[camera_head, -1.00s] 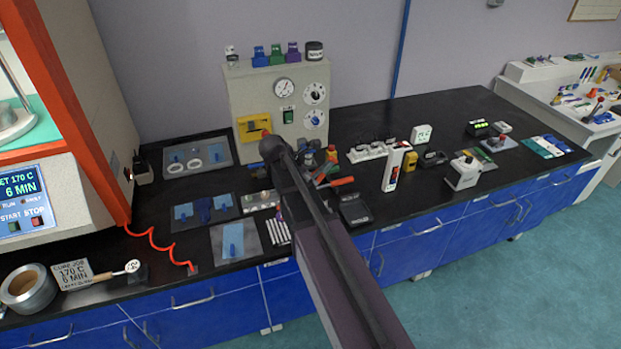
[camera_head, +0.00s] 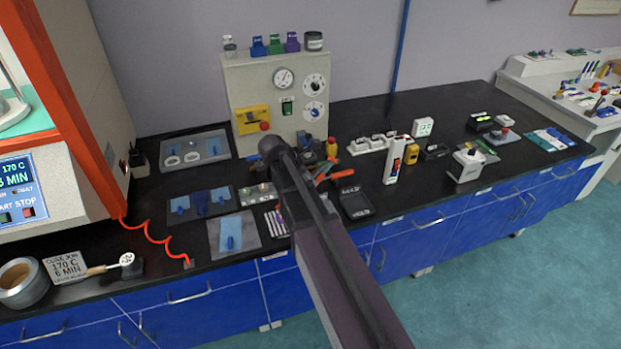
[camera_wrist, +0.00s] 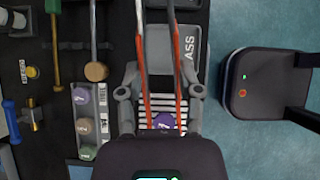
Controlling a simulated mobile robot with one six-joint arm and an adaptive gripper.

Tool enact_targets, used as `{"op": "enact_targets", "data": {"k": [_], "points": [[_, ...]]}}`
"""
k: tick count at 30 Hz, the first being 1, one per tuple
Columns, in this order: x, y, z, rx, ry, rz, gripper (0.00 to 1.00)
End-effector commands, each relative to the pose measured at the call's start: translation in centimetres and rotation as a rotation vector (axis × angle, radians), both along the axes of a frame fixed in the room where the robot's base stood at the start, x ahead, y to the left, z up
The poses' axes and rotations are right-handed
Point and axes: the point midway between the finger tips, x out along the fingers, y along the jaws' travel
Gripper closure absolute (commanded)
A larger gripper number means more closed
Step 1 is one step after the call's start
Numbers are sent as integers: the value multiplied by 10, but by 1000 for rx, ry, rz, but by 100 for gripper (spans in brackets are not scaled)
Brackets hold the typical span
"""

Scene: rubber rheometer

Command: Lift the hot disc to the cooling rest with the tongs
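A purple disc (camera_wrist: 163,122) lies at the cooling rest, a white-slatted rack (camera_wrist: 150,104), low in the wrist view. The tongs (camera_wrist: 178,70), with two red arms and grey metal beyond them, run down the wrist view over the rack. My gripper (camera_wrist: 160,84) is open, its two fingers wide apart, one on each side of the tongs. Dark gaps seem to show between fingers and tongs. The gripper body partly hides the disc and the near tong ends. In the head view my arm hides the gripper, and part of the slatted rack (camera_head: 277,222) shows left of it.
A holder (camera_wrist: 74,110) with purple and green discs lies left of the rack. The gauge panel (camera_head: 280,100) stands behind.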

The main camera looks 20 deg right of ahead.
Motion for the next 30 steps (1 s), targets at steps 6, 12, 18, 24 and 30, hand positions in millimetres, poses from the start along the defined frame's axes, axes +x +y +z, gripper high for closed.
{"op": "enact_targets", "data": {"k": [6, 12, 18, 24, 30], "points": [[0, 0, 0, 0, 0, 0, 52], [0, 1, 0, 0, 1, 1, 52], [0, 1, 0, 0, 0, 1, 52], [0, 1, 12, 0, 0, 1, 52], [0, 1, 32, 0, 0, 1, 52]]}}
